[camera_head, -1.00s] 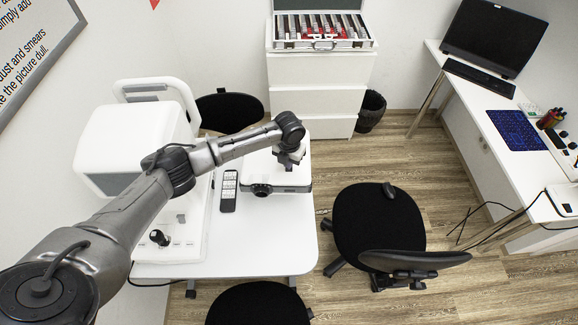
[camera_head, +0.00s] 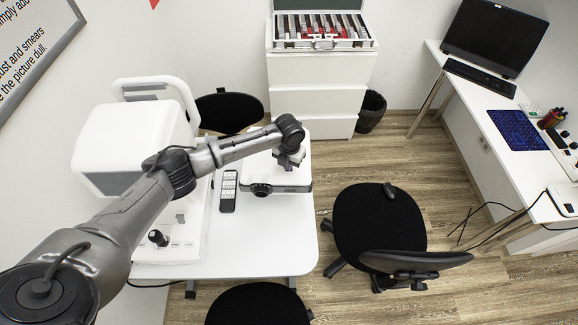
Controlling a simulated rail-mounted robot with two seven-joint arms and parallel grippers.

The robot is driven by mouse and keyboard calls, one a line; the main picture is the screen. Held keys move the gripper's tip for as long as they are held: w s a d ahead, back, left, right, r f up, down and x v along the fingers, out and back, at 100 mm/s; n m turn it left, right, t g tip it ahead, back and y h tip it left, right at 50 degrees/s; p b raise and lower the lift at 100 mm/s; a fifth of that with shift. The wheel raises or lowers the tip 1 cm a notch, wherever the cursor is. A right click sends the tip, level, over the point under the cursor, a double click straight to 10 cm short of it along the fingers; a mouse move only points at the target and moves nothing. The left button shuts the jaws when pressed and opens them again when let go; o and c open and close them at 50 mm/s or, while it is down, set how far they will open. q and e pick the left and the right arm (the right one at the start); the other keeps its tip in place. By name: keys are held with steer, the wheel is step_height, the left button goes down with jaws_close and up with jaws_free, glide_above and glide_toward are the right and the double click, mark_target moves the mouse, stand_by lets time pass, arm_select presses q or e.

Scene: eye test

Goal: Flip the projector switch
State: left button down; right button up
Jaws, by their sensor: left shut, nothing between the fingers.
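The white projector (camera_head: 296,180) stands on the white table, with its dark lens at its front left. My left arm reaches in from the left, and its gripper (camera_head: 290,166) points down at the top of the projector. The left gripper is shut and empty. It hides part of the projector's top, and I cannot make out the switch. I cannot tell whether the fingertips touch the casing. My right gripper is not in view.
A remote (camera_head: 229,192) lies left of the projector on the white table (camera_head: 255,245). A large white device (camera_head: 130,140) fills the table's left side. Black chairs (camera_head: 378,225) stand around. A drawer unit (camera_head: 318,98) carries an open lens case (camera_head: 322,42). A desk (camera_head: 500,120) is at right.

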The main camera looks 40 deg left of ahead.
arm_select(q)
steer(key=shift+f+b, duration=0.3)
steer(key=shift+f, duration=0.25)
step_height(320, 180, up, 7)
steer(key=p, duration=0.6)
steer(key=shift+r+p, duration=0.1)
steer(key=shift+p, duration=0.2)
stand_by(0.6)
